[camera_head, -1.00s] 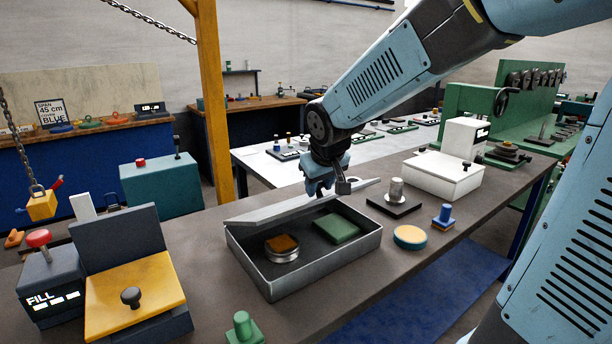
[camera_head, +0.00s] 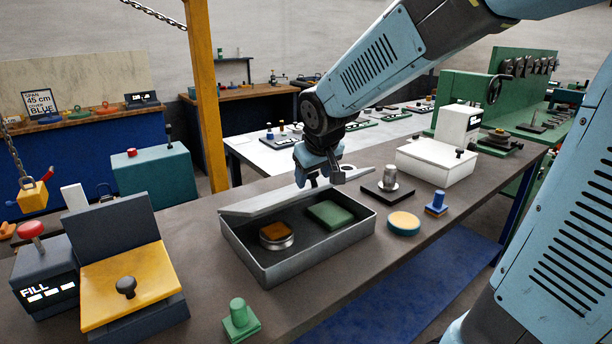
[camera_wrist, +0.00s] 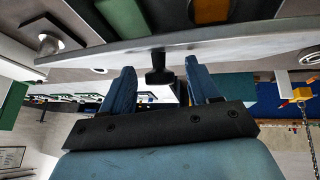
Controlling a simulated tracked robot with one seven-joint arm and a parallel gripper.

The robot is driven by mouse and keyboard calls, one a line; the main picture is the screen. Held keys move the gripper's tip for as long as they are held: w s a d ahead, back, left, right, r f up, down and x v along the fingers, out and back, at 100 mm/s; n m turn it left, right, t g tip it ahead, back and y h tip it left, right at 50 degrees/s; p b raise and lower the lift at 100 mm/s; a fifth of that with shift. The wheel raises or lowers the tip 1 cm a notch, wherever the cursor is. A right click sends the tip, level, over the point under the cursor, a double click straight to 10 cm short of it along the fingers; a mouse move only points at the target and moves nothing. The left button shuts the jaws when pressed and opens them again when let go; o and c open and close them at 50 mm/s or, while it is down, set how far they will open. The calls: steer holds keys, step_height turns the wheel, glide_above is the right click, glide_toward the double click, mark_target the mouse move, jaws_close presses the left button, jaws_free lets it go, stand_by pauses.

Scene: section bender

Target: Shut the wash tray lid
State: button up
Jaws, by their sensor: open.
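The wash tray (camera_head: 318,254) is a grey metal box on the brown bench. Its grey lid (camera_head: 268,205) stands raised at a low slant along the far side, so the inside is open to view. A round tin with an orange top (camera_head: 277,236) and a green block (camera_head: 329,214) lie in it. My gripper (camera_head: 317,181) is above and behind the lid's upper edge, fingers open. In the wrist view, the lid edge (camera_wrist: 225,38) crosses ahead of my fingers (camera_wrist: 160,68). A dark knob (camera_wrist: 158,76) shows between them; contact cannot be told.
A yellow-lidded box (camera_head: 130,283) stands left of the tray, and a green peg (camera_head: 239,318) in front. A yellow disc (camera_head: 404,223), a blue peg (camera_head: 437,203) and a white box (camera_head: 435,162) stand to the right. Some bare bench lies between them.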

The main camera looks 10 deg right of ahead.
steer(key=shift+r, duration=0.1)
steer(key=v, duration=1.3)
steer(key=shift+s+r, duration=0.2)
steer(key=shift+s, duration=0.05)
